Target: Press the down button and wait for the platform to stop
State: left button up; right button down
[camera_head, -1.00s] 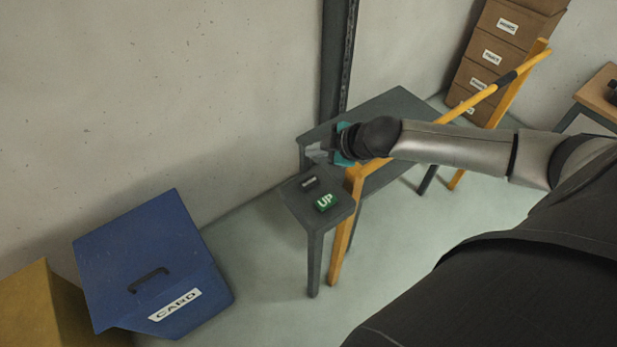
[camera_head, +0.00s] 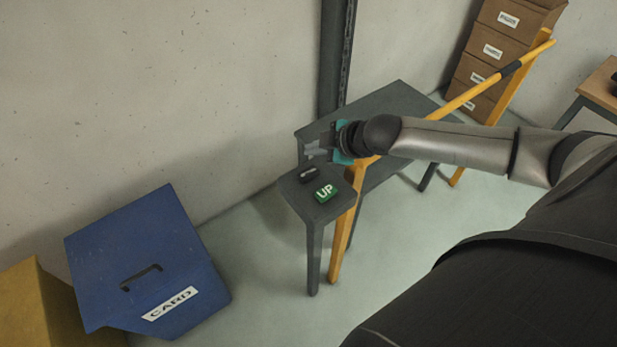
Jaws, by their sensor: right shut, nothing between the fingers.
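A green button block marked UP (camera_head: 327,192) sits on the low front part of a grey stand (camera_head: 290,190). Beside it, toward the wall, is a small dark block (camera_head: 309,174); its marking cannot be read, so I cannot tell if it is the down button. My right gripper (camera_head: 311,150), with a teal part at its wrist, is shut and empty just beyond the dark block. I cannot tell whether it touches anything. No platform can be clearly told apart from the stand. My left gripper is not in view.
A yellow rail (camera_head: 480,88) with posts runs along the stand's right side. A blue CARD bin (camera_head: 145,255) stands at lower left beside a yellow bin (camera_head: 28,310). Brown boxes (camera_head: 500,50) are stacked by the wall. Floor is clear between bin and stand.

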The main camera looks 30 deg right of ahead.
aim_at(313, 174)
notch_tip(313, 174, down, 4)
jog(key=b, duration=0.3)
jog(key=shift+f, duration=0.55)
jog(key=shift+f, duration=0.1)
dwell(1.4)
jog(key=shift+f+b, duration=0.3)
